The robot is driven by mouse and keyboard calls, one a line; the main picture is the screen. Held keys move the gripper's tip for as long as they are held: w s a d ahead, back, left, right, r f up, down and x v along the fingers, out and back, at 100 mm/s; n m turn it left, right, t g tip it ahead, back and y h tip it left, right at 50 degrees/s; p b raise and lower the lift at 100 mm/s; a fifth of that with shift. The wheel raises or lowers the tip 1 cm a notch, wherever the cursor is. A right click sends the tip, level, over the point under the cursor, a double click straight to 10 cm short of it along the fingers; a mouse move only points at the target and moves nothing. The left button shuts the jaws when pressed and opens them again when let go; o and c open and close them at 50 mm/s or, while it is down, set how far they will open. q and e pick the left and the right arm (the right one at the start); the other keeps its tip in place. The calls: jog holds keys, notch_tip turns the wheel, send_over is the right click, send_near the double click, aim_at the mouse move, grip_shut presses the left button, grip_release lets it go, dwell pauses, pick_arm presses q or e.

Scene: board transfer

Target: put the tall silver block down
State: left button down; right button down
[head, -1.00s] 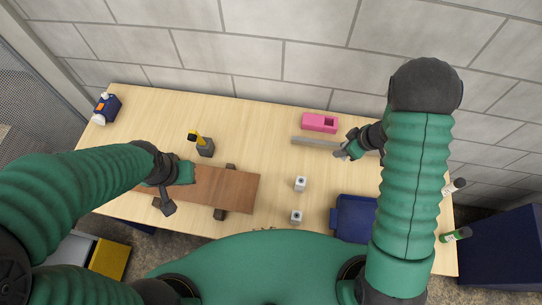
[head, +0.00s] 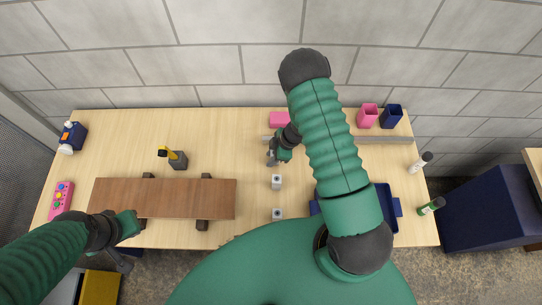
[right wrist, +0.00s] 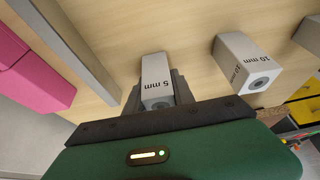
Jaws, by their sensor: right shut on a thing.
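My right gripper (head: 271,160) is shut on the tall silver block (right wrist: 157,82), which is marked "5 mm" and sits between its fingers in the right wrist view. The head view hardly shows this block, and I cannot tell whether it touches the table. A silver block marked "10 mm" (right wrist: 248,62) stands beside it; it also shows in the head view (head: 277,182). Another silver block (head: 277,214) stands nearer the front edge. My left gripper (head: 130,224) is at the front edge of the brown board (head: 190,197); its fingers are unclear.
A long grey bar (head: 385,140) lies along the back, with a pink box (head: 279,119) behind it. A blue tray (head: 384,205) is partly behind my arm. The table between board and blocks is clear.

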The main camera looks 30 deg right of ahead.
jog(key=shift+d+f, duration=0.1)
jog(key=c, duration=1.1)
grip_release()
jog(key=shift+o, duration=0.2)
